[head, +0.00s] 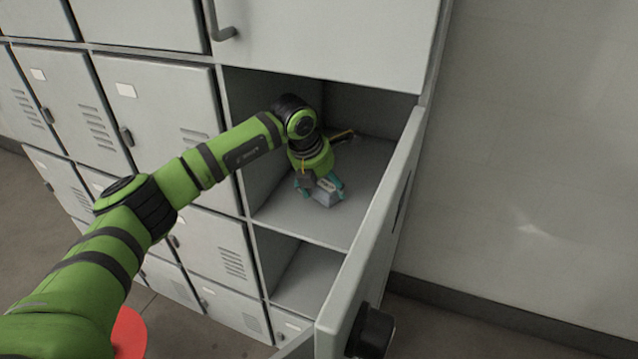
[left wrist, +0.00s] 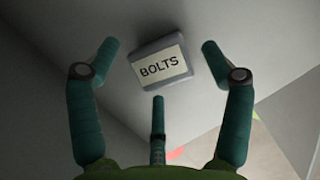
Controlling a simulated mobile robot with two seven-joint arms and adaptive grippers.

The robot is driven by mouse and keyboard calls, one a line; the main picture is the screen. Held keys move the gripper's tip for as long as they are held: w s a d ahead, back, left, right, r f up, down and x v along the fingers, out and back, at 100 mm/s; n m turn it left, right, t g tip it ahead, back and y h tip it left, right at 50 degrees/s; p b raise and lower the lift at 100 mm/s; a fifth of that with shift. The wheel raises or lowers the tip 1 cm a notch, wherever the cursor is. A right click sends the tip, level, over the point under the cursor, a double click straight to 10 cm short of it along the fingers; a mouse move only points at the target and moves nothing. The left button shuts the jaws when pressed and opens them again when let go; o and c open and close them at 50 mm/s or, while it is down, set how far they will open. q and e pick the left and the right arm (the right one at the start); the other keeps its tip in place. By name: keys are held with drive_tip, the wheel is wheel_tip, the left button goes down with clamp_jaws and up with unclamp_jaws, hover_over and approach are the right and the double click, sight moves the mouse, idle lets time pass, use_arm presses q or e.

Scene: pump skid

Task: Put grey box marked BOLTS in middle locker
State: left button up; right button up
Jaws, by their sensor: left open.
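The grey box marked BOLTS (head: 325,193) sits on the floor of the open middle locker (head: 290,215). In the left wrist view the box (left wrist: 161,62) shows its white label with the word BOLTS. My left gripper (head: 320,183) reaches into this locker and is right at the box in the head view. In the left wrist view its teal fingers (left wrist: 158,65) are spread apart around the box, with a gap on each side. It is open. My right gripper is not in view.
The locker's door (head: 375,235) stands swung open on the right, with a black knob (head: 371,331) low on it. Another open compartment (head: 305,280) lies below. Closed lockers fill the left side. A red round thing (head: 129,333) shows at the bottom left.

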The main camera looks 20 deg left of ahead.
use_arm(q)
drive_tip(key=s+a+r+b, duration=0.2)
drive_tip(key=s, duration=0.4)
drive_tip(key=s+a+r+b, duration=0.2)
drive_tip(key=s+a, duration=0.1)
drive_tip(key=s, duration=0.4)
drive_tip(key=shift+r, duration=0.4)
drive_tip(key=shift+a, duration=0.1)
